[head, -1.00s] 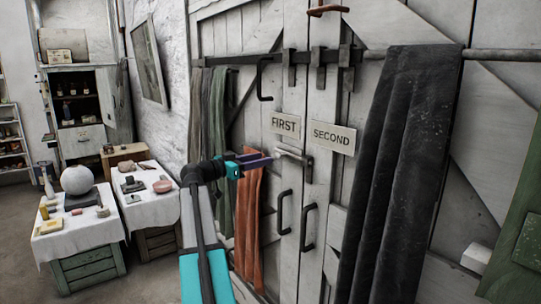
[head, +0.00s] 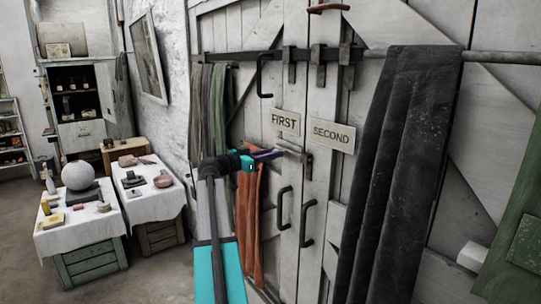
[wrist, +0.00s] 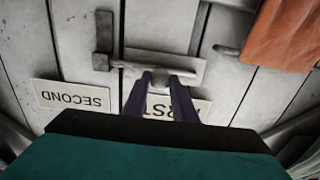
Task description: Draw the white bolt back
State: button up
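The pale bolt (head: 290,148) sits on the plank doors just below the FIRST sign (head: 285,122). Its rod reaches right to a dark keeper (head: 309,164) under the SECOND sign (head: 331,134). In the upside-down wrist view, the bolt (wrist: 185,71) lies on its light plate, with the keeper (wrist: 102,45) at left. My gripper (head: 278,153) is at the bolt from the left. In the wrist view my gripper (wrist: 161,78) has its two dark fingers apart, with the bolt's knob between or just beyond the tips. I cannot tell whether they touch it.
A dark bar (head: 235,57) with a black handle (head: 264,78) crosses the doors above. Two black pull handles (head: 295,216) are below. An orange cloth (head: 250,220) hangs close under my gripper; a black cloth (head: 400,170) hangs at right. Two cloth-covered tables (head: 78,235) stand at left.

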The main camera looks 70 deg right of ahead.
grip_shut()
jog(key=shift+w, duration=0.1)
jog(key=w+d+b, duration=0.3)
jog(key=w+b, duration=0.2)
jog(key=b, duration=0.1)
jog(key=shift+w+d+r+b, duration=0.15)
jog(key=shift+w+d+b, duration=0.05)
jog(key=shift+b, duration=0.1)
